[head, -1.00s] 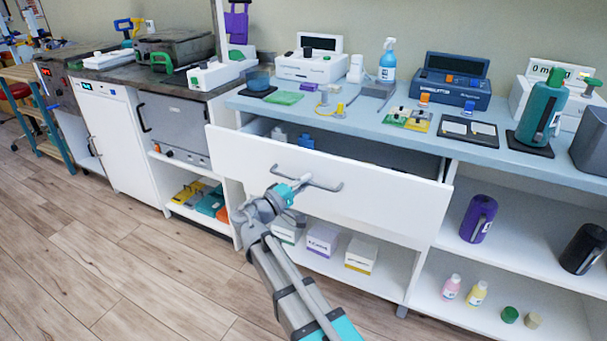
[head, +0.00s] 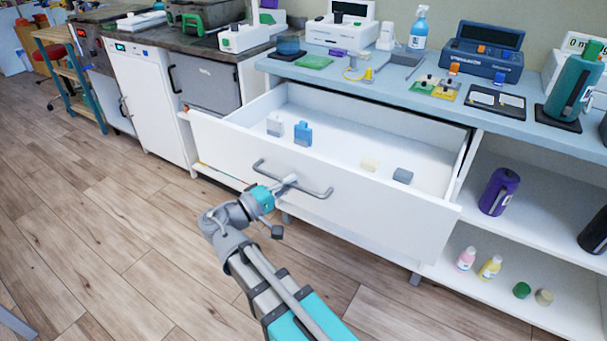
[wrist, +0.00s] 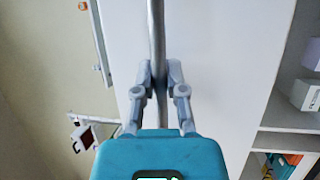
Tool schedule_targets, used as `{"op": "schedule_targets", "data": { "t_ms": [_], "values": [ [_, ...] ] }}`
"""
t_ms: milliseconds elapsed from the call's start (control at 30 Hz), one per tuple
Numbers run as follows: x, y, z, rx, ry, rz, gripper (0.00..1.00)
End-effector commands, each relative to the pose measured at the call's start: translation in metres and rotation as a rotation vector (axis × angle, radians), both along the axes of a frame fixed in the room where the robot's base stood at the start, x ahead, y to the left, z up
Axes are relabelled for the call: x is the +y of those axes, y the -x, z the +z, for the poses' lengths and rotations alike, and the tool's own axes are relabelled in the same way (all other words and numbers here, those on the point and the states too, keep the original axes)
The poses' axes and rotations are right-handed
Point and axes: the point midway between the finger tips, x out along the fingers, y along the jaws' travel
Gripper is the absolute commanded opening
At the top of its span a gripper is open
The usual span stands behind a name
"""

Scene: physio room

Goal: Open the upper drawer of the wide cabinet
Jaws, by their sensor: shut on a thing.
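The upper drawer (head: 375,218) of the wide cabinet stands well open, pulled out from under the light blue worktop (head: 400,88). Its grey bar handle (head: 318,192) is on the white front. In the wrist view the two fingers (wrist: 160,80) close around the handle bar (wrist: 156,40), with the white drawer front behind. Inside the drawer lie a grey-white item (head: 274,126), a blue item (head: 303,133), a cream block (head: 370,164) and a grey block (head: 403,175).
Open shelves at the right hold a purple bottle (head: 497,191) and small bottles (head: 490,267). A grey-doored unit (head: 206,86) and a white cabinet (head: 150,95) stand at the left. The wooden floor (head: 110,220) in front is clear.

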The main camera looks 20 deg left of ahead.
Motion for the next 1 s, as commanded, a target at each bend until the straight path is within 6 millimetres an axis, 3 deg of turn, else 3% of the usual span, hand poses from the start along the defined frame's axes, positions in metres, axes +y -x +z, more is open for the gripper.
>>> {"op": "schedule_targets", "data": {
  "t_ms": [467,500,667,1000],
  "values": [
    [0.0028,-0.0003,0.0015,-0.004,0.005,0.001,0.00],
    [0.0026,-0.0004,0.0016,-0.004,0.005,0.000,0.23],
    [0.0004,-0.0001,0.0012,-0.003,0.003,-0.003,0.51],
    [-0.0020,0.0005,0.0006,-0.001,0.002,-0.008,0.51]
  ]
}}
